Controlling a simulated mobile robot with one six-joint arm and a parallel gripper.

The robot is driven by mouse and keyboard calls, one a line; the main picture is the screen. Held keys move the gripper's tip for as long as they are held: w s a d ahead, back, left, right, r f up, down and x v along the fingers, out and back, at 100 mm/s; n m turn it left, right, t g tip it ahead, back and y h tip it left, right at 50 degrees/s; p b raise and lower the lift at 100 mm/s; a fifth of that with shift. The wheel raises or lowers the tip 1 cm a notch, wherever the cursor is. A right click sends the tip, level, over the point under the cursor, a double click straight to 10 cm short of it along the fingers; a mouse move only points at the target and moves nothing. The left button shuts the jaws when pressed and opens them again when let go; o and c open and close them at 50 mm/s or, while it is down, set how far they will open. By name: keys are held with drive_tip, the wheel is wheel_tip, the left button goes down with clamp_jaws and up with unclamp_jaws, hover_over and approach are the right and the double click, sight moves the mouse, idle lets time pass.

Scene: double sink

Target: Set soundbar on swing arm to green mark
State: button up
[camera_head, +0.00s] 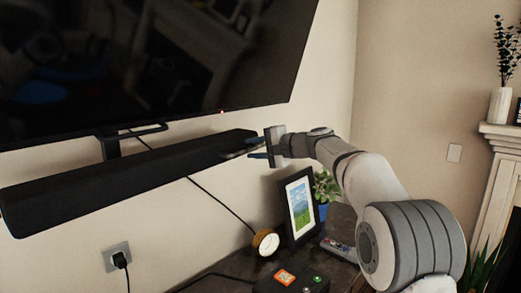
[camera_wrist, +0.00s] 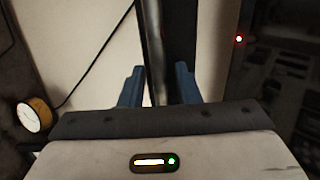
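The soundbar (camera_head: 120,176) is a long black bar under the television, running from the left edge toward the picture's middle in the head view. A black swing arm bracket (camera_head: 110,147) shows behind it, below the screen. My gripper (camera_head: 250,149) is at the soundbar's right end, its blue fingers apart. In the wrist view, my gripper (camera_wrist: 159,88) has a visible gap between its fingers, with the dark soundbar (camera_wrist: 180,45) running ahead of them. I cannot tell whether either finger touches it. I see no green mark on the wall or swing arm.
The television (camera_head: 160,60) hangs just above the soundbar. Below are a wall outlet (camera_head: 118,256), a round yellow clock (camera_head: 265,242), a picture frame (camera_head: 299,206), a potted plant (camera_head: 325,187) and a black box with lit buttons (camera_head: 290,283). A cable crosses the wall.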

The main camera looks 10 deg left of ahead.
drive_tip(key=b+v, duration=0.2)
drive_tip(key=v, duration=0.5)
drive_tip(key=shift+d, duration=0.4)
drive_tip(key=shift+s, duration=0.1)
